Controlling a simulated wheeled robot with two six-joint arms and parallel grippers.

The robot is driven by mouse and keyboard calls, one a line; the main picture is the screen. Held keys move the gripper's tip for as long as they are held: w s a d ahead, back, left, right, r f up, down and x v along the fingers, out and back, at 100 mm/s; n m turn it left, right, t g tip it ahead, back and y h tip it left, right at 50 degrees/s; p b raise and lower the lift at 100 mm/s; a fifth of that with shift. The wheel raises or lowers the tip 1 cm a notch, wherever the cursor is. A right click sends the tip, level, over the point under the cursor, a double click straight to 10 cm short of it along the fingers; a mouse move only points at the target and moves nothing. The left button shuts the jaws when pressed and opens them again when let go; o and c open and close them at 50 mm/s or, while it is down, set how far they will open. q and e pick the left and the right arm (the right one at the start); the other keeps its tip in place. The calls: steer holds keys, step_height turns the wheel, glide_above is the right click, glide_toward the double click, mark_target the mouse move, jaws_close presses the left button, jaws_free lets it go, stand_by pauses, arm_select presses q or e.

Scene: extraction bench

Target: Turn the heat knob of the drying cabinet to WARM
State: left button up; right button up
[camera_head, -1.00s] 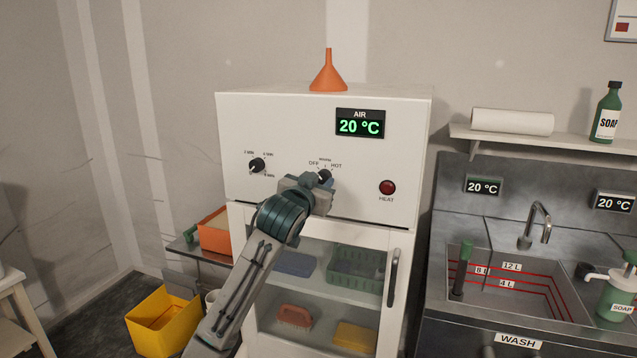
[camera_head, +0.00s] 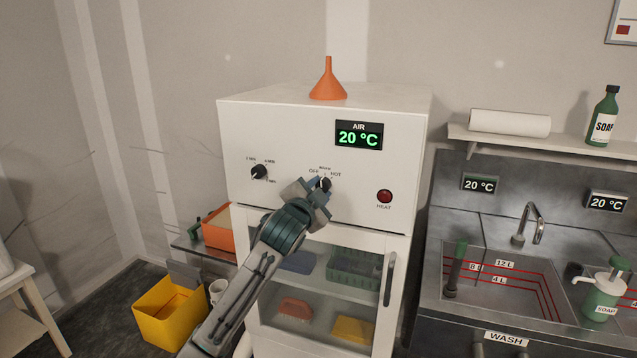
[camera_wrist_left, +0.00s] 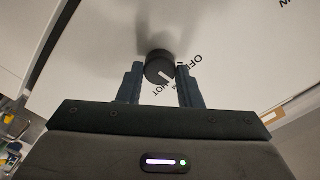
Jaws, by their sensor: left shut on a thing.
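The drying cabinet (camera_head: 290,128) is white and stands in the middle of the head view. Its black heat knob (camera_head: 325,184) is on the front panel, partly covered by my gripper. My left gripper (camera_head: 322,188) is shut on the heat knob, one finger on each side. In the left wrist view, the knob (camera_wrist_left: 159,64) sits between the fingertips. Its white mark points down-right, between the OFF and HOT labels; the label there is partly hidden. The AIR display (camera_head: 359,135) reads 20 °C. The HEAT lamp (camera_head: 385,196) is dark red. My right gripper is not in view.
A second black knob (camera_head: 259,172) is left on the panel. An orange funnel (camera_head: 328,82) stands on the cabinet. The glass door with its handle (camera_head: 390,279) is shut below. A sink (camera_head: 505,282) is at right, a yellow bin (camera_head: 170,312) at lower left.

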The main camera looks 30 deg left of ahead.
arm_select(q)
steer(key=shift+m+p, duration=0.4)
steer(key=shift+m, duration=0.1)
steer(key=o, duration=1)
steer(key=b+v, duration=0.3)
steer(key=v, duration=0.7)
steer(key=shift+s+b, duration=0.3)
steer(key=shift+s, duration=0.1)
